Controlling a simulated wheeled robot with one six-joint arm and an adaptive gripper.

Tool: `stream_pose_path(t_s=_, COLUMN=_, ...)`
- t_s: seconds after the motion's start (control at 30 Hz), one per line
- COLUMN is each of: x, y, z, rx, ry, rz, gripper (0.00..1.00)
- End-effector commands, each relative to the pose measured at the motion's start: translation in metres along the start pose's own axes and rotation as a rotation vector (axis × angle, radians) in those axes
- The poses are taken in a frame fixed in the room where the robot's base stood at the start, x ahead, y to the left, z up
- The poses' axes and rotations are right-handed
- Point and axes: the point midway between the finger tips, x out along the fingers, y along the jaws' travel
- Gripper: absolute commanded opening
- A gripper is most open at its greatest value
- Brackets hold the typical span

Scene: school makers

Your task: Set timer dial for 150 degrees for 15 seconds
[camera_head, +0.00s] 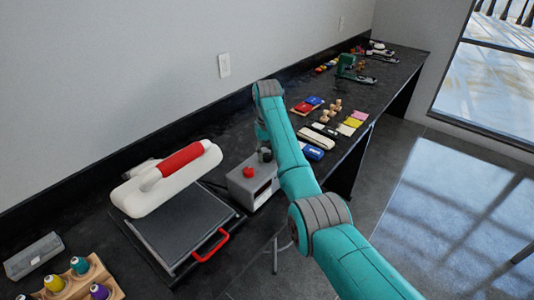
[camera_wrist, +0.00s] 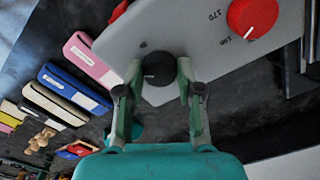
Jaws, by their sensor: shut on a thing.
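In the wrist view, my gripper (camera_wrist: 159,72) has its two green fingers on either side of a small black knob (camera_wrist: 158,67) on the grey control box (camera_wrist: 190,35). It is shut on this knob. A short light mark shows on the knob. A larger red dial (camera_wrist: 252,17) with a white pointer line sits on the same panel, apart from my fingers. Numbers are printed beside the red dial; one looks like 170, the other is hard to read. In the head view, the grey control box (camera_head: 240,188) carries the red dial (camera_head: 249,172), and my arm hides part of the box.
A heat press with a white upper arm (camera_head: 135,201), red handle (camera_head: 180,160) and dark platen (camera_head: 185,222) stands left of the box. Thread spools (camera_head: 79,264) are at the front left. Colored cases (camera_head: 313,152) and wooden pieces (camera_head: 325,117) lie beyond my arm.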

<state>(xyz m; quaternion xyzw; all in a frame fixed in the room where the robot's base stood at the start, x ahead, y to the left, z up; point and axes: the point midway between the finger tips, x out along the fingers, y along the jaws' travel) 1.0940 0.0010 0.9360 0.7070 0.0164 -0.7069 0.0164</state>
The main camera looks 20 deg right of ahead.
Motion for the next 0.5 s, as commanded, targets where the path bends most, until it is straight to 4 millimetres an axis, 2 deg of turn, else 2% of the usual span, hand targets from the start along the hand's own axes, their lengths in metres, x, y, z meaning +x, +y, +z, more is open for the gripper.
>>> stream_pose_path(t_s=0.5, x=0.0007, y=-0.0001, z=0.0004, rx=-0.060, ry=-0.002, rz=0.000, gripper=0.01)
